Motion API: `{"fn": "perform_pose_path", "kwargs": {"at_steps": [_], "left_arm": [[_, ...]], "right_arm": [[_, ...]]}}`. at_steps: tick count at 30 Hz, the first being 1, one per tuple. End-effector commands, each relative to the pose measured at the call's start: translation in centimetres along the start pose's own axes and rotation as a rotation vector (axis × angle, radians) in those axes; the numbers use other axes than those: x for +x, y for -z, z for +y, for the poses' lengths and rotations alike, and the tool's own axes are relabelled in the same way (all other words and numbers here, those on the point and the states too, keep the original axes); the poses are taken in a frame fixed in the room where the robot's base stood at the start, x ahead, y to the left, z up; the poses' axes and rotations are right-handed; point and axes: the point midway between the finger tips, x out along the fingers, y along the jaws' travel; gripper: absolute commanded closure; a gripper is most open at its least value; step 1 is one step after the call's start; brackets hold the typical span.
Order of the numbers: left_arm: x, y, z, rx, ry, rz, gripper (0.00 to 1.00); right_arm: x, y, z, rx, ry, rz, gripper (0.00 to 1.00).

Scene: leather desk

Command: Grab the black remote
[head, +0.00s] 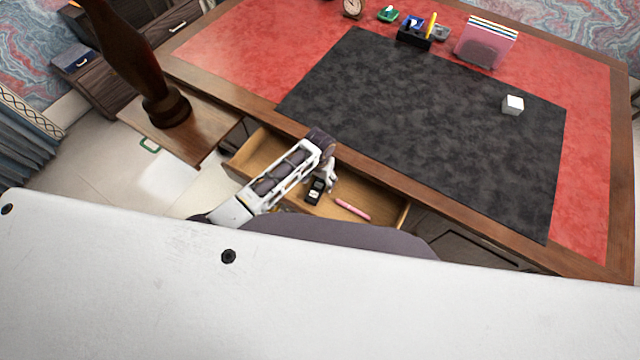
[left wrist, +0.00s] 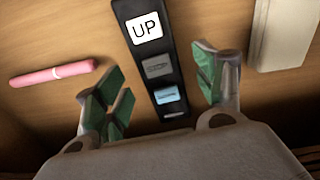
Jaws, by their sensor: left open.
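The black remote (left wrist: 153,62) lies on the floor of the open desk drawer. It carries a white label reading "UP", a grey button and a light blue one. In the head view the remote (head: 316,190) shows in the drawer beside my left gripper (head: 328,178). In the left wrist view my left gripper (left wrist: 160,95) is open, with its green-padded fingers on either side of the remote's lower part. I cannot tell the height of the fingers above it. My right gripper is not in view.
A pink pen-like stick (left wrist: 52,74) lies in the drawer (head: 382,207) left of the remote in the wrist view. A pale block (left wrist: 283,32) lies to the right. The desk edge is above the drawer. A white cube (head: 512,105) sits on the black desk mat (head: 430,120).

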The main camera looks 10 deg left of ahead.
Motion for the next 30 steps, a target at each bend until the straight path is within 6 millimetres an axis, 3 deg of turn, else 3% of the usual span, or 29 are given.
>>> {"fn": "perform_pose_path", "kwargs": {"at_steps": [6, 22, 30], "left_arm": [[1.8, -0.1, 0.0, -0.001, 0.000, -0.001, 0.30], [2.0, -0.1, 0.0, 0.000, 0.000, 0.000, 0.30], [2.0, -0.1, 0.0, 0.000, 0.000, -0.001, 0.64]], "right_arm": [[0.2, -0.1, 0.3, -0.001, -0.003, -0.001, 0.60], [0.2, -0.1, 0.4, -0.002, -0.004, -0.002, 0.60], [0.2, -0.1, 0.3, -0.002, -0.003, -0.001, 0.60]]}}
